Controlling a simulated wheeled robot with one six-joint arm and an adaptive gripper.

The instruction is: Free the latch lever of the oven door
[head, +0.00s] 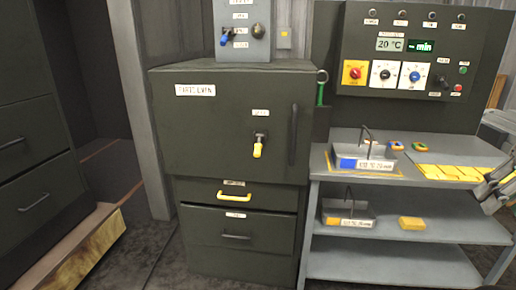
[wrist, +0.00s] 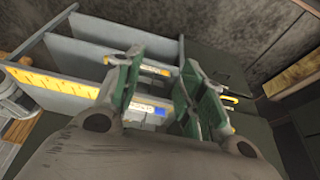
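The oven door (head: 215,130) is a dark panel that looks closed, with a vertical dark handle (head: 293,134) on its right. The latch lever (head: 258,148) sits right of the door's middle, its yellow grip hanging down below a dark pivot. A small label is above it. Whether anything blocks the lever is too small to tell. My gripper (wrist: 163,68) is open and empty in the wrist view, its green-padded fingers apart. A grey part at the head view's right edge (head: 488,188) looks like my gripper, well right of the oven. I cannot make out the lever in the wrist view.
A green-handled item (head: 321,92) hangs at the oven's right side. A control box (head: 242,30) stands on top. Drawers, one with a yellow handle (head: 234,196), are below. The shelf unit (head: 400,262) at right holds trays and yellow pieces. Floor left of the oven looks clear.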

